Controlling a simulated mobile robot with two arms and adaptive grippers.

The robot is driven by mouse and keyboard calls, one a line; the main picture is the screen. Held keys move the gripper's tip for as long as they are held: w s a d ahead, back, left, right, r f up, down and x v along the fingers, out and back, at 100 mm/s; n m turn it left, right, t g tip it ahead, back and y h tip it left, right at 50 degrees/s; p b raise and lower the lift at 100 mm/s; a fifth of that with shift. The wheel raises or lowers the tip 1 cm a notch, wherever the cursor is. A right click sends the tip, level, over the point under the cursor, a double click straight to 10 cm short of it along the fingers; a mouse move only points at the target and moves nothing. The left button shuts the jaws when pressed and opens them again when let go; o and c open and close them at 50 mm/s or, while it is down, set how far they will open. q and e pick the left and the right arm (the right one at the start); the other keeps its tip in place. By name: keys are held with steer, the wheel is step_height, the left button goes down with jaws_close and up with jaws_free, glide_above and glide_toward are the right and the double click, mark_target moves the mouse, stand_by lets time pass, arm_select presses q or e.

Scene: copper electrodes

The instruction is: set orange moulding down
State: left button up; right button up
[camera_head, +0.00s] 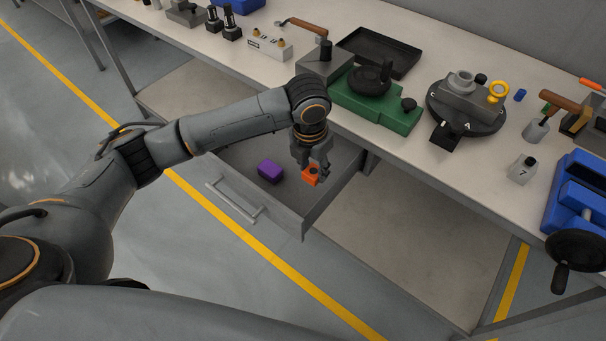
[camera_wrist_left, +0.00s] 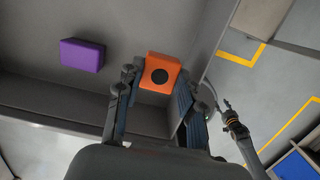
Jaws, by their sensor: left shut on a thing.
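The orange moulding (camera_head: 309,177) is a small block held in my left gripper (camera_head: 318,171), at or just above the open drawer (camera_head: 324,197). In the left wrist view the orange moulding (camera_wrist_left: 161,73) shows a round dark spot on its face, between the two fingers of my left gripper (camera_wrist_left: 160,88). I cannot tell whether its underside touches the drawer floor. A purple block (camera_head: 270,171) lies in the drawer to the left of the gripper; it also shows in the left wrist view (camera_wrist_left: 82,55).
The drawer has a bar handle (camera_head: 234,204) on its front and hangs under the workbench (camera_head: 400,117). On the bench stand a green fixture (camera_head: 372,112), a black tray (camera_head: 379,52) and a round dark vise base (camera_head: 466,106). The drawer floor around the purple block is clear.

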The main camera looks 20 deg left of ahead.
arm_select(q)
steer(key=shift+w+a+f, duration=0.2)
steer(key=shift+a+f, duration=0.3)
steer(key=shift+f, duration=0.15)
steer(key=f, duration=0.1)
steer(key=a+f, duration=0.1)
steer(key=f, duration=0.2)
steer(key=shift+w+a+f, duration=0.2)
steer(key=shift+a, duration=0.15)
steer(key=shift+f, duration=0.35)
steer(key=o, duration=1)
steer(key=shift+f, duration=0.1)
steer(key=shift+o, duration=0.2)
